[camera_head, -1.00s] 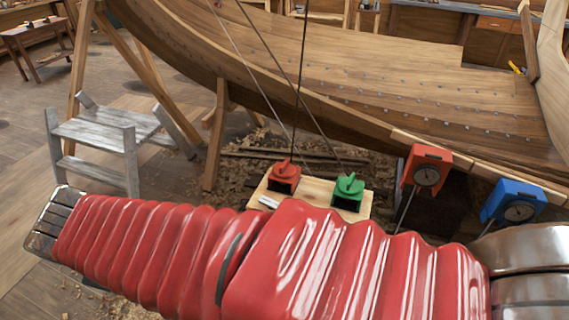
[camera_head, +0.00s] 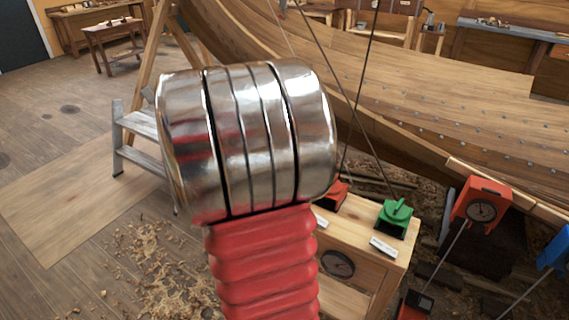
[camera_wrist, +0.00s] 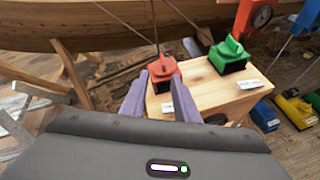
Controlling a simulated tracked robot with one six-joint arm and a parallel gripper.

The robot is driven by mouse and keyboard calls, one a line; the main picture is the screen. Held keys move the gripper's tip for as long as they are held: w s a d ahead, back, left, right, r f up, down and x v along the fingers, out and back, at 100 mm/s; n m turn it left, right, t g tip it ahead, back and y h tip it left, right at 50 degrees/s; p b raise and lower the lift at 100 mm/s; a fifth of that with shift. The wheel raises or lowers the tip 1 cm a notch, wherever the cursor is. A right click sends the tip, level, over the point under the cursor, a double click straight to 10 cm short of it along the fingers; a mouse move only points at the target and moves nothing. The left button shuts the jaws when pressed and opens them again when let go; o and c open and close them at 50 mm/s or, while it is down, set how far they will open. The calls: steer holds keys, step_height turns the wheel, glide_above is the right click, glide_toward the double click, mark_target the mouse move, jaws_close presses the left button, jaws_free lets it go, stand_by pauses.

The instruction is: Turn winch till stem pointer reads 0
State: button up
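Two winches sit on a pale wooden stand (camera_head: 365,222). The red winch (camera_head: 333,196) is partly hidden behind my arm in the head view; the green winch (camera_head: 396,217) is clear. In the wrist view, my gripper's (camera_wrist: 160,80) two purple fingers are apart, with the red winch (camera_wrist: 162,70) just beyond and between the tips. I cannot tell whether they touch it. The green winch (camera_wrist: 229,55) is to the right. A red dial box (camera_head: 482,207) and a blue dial box (camera_head: 554,250) stand at right. A round dial (camera_head: 338,263) is on the stand's front. Pointer readings and labels are too small to read.
The planked hull (camera_head: 450,110) fills the back. Ropes run up from the stand. A grey step stool (camera_head: 140,125) stands left beside a timber prop. Blue (camera_wrist: 265,116) and yellow (camera_wrist: 297,110) boxes are low at right in the wrist view. Shavings litter the floor.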

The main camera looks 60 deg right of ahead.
steer(key=s+d+f+n, duration=0.2)
steer(key=d+f+n, duration=0.2)
steer(key=d, duration=0.1)
steer(key=shift+s+f+t+h, duration=0.25)
steer(key=shift+t+h, duration=0.05)
steer(key=shift+h, duration=0.1)
steer(key=shift+d, duration=0.25)
steer(key=x, duration=1.3)
steer(key=shift+s+d+f, duration=0.15)
steer(key=shift+d+f, duration=0.05)
jaws_close()
steer(key=shift+d, duration=0.1)
